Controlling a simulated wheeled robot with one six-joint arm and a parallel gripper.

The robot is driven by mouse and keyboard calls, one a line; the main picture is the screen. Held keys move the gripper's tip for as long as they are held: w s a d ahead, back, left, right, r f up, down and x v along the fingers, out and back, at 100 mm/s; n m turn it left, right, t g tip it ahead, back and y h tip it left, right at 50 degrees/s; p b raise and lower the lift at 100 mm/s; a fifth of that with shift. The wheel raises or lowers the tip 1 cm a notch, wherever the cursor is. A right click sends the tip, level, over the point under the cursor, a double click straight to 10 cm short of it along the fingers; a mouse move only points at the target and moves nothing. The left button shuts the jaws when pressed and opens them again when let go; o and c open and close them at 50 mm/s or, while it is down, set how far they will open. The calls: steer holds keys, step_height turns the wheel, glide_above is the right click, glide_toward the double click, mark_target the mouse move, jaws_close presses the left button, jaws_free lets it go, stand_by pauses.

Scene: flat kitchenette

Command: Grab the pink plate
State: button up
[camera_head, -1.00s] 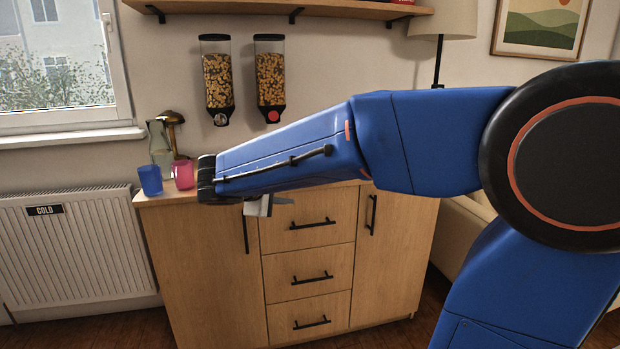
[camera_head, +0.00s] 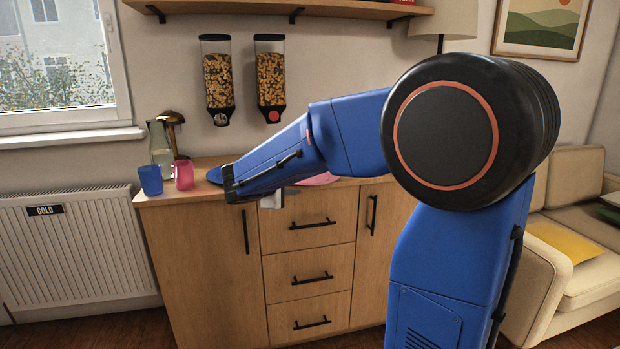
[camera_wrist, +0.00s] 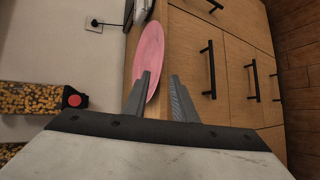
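The pink plate (camera_head: 320,179) lies on the wooden counter top in the head view, largely hidden behind my arm. In the head view my gripper (camera_head: 272,200) shows only in part below my forearm, near the counter's front edge.
A blue cup (camera_head: 150,180), a pink cup (camera_head: 183,175) and a glass carafe (camera_head: 161,150) stand at the counter's left end. Two cereal dispensers (camera_head: 218,80) hang on the wall above.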

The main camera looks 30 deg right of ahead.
steer(key=x, duration=0.6)
steer(key=shift+w+d, duration=0.2)
steer(key=shift+w, duration=0.1)
jaws_close()
stand_by(1.3)
